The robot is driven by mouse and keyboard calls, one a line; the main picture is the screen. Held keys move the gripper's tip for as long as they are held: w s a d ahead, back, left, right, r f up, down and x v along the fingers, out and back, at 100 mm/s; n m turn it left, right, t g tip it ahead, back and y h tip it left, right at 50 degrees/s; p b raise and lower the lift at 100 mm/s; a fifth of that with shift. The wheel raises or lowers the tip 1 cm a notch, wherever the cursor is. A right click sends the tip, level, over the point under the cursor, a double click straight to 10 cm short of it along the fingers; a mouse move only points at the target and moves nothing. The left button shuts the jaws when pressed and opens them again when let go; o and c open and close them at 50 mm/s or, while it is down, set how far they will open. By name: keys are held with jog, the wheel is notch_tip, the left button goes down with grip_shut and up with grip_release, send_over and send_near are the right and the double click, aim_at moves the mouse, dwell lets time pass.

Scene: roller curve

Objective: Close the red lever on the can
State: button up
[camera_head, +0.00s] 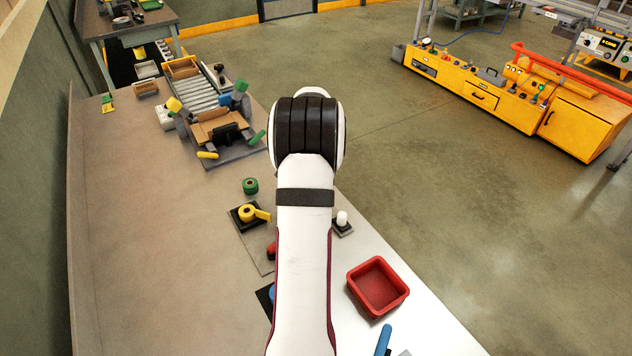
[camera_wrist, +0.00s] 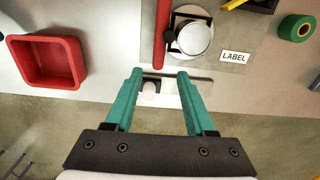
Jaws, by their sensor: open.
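The red lever (camera_wrist: 161,38) shows in the wrist view as a long bar just left of the can, running from the top edge down towards my gripper. The can (camera_wrist: 194,39) is a round, pale-topped thing on a dark square base, with a dark joint between it and the lever. My gripper (camera_wrist: 159,74) has teal fingers, spread apart and empty. Its fingertips lie just below the lever's lower end in the picture; I cannot tell their height. In the head view my arm hides the gripper and the can; a small red part (camera_head: 271,250) shows left of the arm.
A red tray (camera_wrist: 47,61) stands left in the wrist view. A white-topped piece (camera_wrist: 150,86) lies between the fingers in the picture. A white card reading LABEL (camera_wrist: 235,57) and a green roll (camera_wrist: 296,28) are to the right.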

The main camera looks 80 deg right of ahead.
notch_tip(320, 180, up, 9)
dwell(0.8)
jog(key=w+a+r+n, duration=0.2)
jog(key=w+a+n, duration=0.25)
jog(key=a, duration=0.55)
jog(key=w+a+r+n, duration=0.25)
jog(key=w+a, duration=0.35)
jog(key=a, duration=0.4)
jog(key=w+a+r+n, duration=0.2)
jog(key=w+a+n, duration=0.25)
jog(key=a, duration=0.45)
jog(key=s+a+f+n+y, duration=0.1)
jog(key=s+a+n, duration=0.4)
jog(key=a, duration=0.5)
jog(key=s+a+f+n, duration=0.2)
jog(key=s+a+n, duration=0.3)
jog(key=a, duration=0.4)
jog(key=shift+s+a+f+y, duration=0.3)
jog(key=shift+s+a+y, duration=0.1)
jog(key=shift+s, duration=0.25)
